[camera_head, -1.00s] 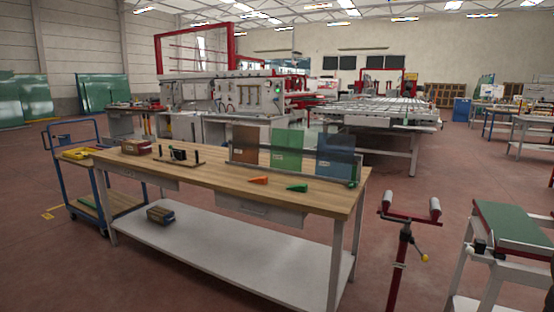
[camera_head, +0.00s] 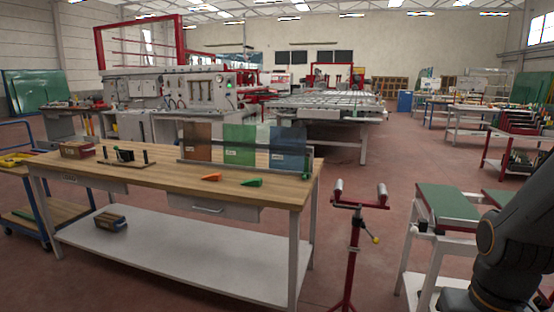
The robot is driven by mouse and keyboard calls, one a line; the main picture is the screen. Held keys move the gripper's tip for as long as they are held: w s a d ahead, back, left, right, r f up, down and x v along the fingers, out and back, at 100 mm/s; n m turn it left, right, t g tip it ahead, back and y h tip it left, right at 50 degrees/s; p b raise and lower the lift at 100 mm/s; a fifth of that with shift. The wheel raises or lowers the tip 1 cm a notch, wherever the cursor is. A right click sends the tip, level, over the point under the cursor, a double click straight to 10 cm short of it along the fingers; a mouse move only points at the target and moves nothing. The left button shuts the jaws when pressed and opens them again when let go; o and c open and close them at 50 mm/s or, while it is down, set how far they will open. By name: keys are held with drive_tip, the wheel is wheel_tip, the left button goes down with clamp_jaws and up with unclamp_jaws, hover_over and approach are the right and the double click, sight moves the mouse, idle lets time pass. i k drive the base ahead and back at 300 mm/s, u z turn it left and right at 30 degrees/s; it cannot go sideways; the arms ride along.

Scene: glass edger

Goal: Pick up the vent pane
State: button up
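Three upright glass panes stand side by side in a rack (camera_head: 247,167) at the back right of the wooden workbench (camera_head: 160,175). They are a brown pane (camera_head: 197,142), a green pane (camera_head: 239,143) and a blue pane (camera_head: 287,147). Small pale labels show on them, too small to read, so I cannot tell which is the vent pane. My dark arm shows at the lower right, well apart from the bench. My gripper is out of view.
An orange wedge (camera_head: 211,177) and a green wedge (camera_head: 252,182) lie in front of the panes. A red roller stand (camera_head: 355,235) is right of the bench, then a green-topped table (camera_head: 447,206). A blue trolley (camera_head: 25,215) is at the left. Red floor shows between bench and stand.

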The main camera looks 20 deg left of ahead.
sight(239, 140)
drive_tip(key=u, duration=0.3)
drive_tip(key=k, duration=0.4)
drive_tip(key=u, duration=1.85)
drive_tip(key=i, duration=2.9)
drive_tip(key=z, duration=1.15)
drive_tip(key=i, duration=0.75)
drive_tip(key=z, duration=0.95)
